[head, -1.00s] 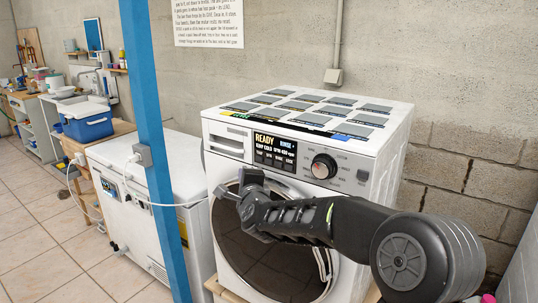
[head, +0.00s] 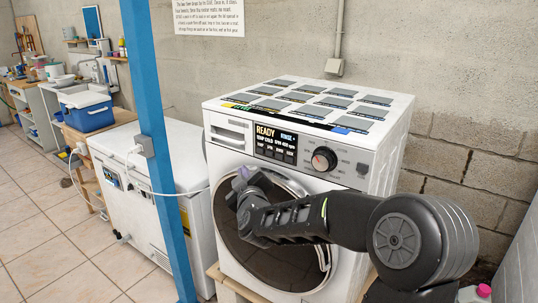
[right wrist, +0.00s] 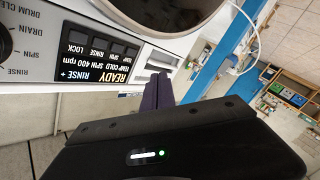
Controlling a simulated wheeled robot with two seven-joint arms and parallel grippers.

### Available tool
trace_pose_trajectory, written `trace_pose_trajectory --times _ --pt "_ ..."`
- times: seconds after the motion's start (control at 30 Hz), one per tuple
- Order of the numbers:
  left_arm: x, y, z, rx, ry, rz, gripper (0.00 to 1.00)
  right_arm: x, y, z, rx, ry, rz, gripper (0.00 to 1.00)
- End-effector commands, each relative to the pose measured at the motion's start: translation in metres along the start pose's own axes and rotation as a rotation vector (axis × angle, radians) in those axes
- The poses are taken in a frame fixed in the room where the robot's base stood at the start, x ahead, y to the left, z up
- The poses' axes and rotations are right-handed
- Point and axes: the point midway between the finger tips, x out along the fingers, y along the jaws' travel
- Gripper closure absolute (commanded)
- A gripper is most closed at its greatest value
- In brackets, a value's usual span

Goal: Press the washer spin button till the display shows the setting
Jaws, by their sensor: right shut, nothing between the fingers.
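The white washer (head: 345,187) stands in the middle of the head view. Its dark display (head: 275,136) reads READY, RINSE +, TEMP COLD and SPIN 400 rpm, and shows upside down in the right wrist view (right wrist: 95,68). Below the text is a row of dark buttons; the spin button (right wrist: 115,48) is second from the TEMP end. My right gripper (head: 241,181) is shut and empty, in front of the door's upper left, below the display. Its purple fingers (right wrist: 158,91) are beside the panel's TEMP end, apart from the buttons. My left gripper is out of view.
A round dial (head: 324,159) sits right of the display. The round door (head: 275,262) is behind my right arm. A blue post (head: 160,130) and a white chest unit (head: 130,205) stand to the left. Labelled tiles cover the washer's top.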

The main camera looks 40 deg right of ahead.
Motion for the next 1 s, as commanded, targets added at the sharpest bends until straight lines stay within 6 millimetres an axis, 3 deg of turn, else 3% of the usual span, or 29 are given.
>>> trace_pose_trajectory --times 0.2,0.67,1.0 --pt "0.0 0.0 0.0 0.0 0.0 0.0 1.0 0.0 0.001 -0.001 -0.149 0.001 0.005 1.0" --pt "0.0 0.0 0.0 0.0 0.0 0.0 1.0 0.002 0.003 0.001 -0.154 0.0 0.004 1.0" --pt "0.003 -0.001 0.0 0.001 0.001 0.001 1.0 0.024 0.021 0.015 -0.152 -0.001 0.006 1.0"
